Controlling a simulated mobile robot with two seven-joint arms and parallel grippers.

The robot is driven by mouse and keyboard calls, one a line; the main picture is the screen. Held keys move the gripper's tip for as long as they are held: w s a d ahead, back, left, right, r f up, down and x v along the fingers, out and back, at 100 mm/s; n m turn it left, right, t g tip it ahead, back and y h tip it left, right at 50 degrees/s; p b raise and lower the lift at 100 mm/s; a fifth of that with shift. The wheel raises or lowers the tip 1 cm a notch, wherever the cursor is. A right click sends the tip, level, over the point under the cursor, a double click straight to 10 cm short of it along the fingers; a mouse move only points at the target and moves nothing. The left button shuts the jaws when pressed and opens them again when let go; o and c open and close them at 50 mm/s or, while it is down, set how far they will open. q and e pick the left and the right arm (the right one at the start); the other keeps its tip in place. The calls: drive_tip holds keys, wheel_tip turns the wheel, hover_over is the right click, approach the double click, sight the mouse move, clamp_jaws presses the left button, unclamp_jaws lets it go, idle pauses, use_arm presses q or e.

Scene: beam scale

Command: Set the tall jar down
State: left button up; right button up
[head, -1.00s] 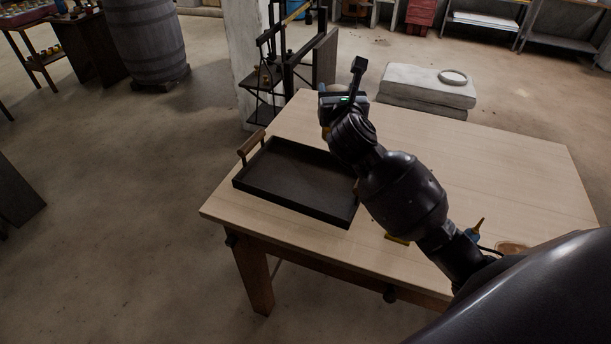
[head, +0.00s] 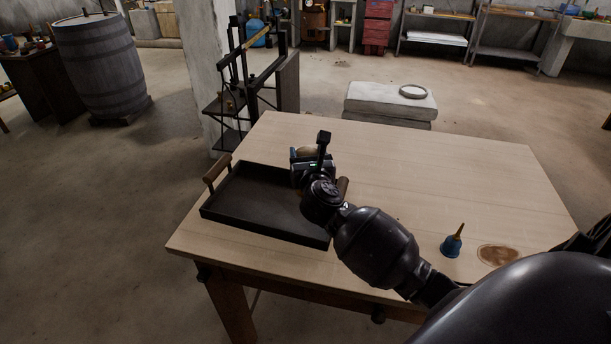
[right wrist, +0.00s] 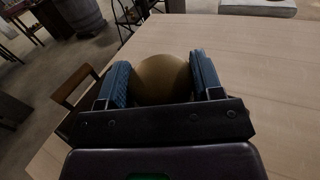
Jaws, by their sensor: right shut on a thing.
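My right gripper (head: 308,158) is shut on a rounded tan thing, seemingly the tall jar (right wrist: 162,78). In the right wrist view its tan top sits between the two blue finger pads. In the head view only a small tan part shows behind the gripper, at the back right of the dark tray (head: 262,222). The jar's lower part is hidden, so I cannot tell whether it touches the table or tray. My left gripper is not in view.
The tray lies on the left of the wooden table (head: 430,160), with wooden handles. A dark metal frame (head: 240,90) stands behind. The table's back middle is clear.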

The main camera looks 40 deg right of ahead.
wheel_tip(320, 180, down, 5)
drive_tip(key=shift+r+b, duration=0.15)
drive_tip(key=shift+b, duration=0.7)
drive_tip(key=shift+f, duration=0.5)
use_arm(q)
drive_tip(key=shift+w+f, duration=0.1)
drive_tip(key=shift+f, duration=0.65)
use_arm(e)
drive_tip(key=shift+f, duration=0.1)
